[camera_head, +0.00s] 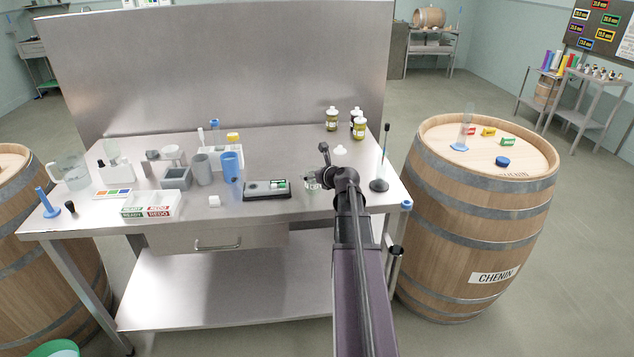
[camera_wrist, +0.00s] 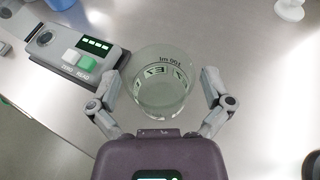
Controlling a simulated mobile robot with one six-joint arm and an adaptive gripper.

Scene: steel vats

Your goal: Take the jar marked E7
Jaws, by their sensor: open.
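The jar marked E7 (camera_wrist: 160,92) is a clear glass vessel with "100 ml" and an E7 label, standing on the steel table in the wrist view. In the head view the jar (camera_head: 312,184) is small and partly hidden by my arm. My gripper (camera_wrist: 163,102) is open, with one finger on each side of the jar. Small gaps seem to show between fingers and glass; whether either one touches cannot be told. In the head view my gripper (camera_head: 322,172) is at the table's right part, its fingers hardly visible.
A grey meter (camera_wrist: 75,55) with ZERO and READ buttons stands close left of the jar. A white knobbed piece (camera_wrist: 290,9) is at the upper right, and a dark round base (camera_wrist: 312,165) is at the lower right. Bare steel table (camera_wrist: 215,40) lies behind the jar.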

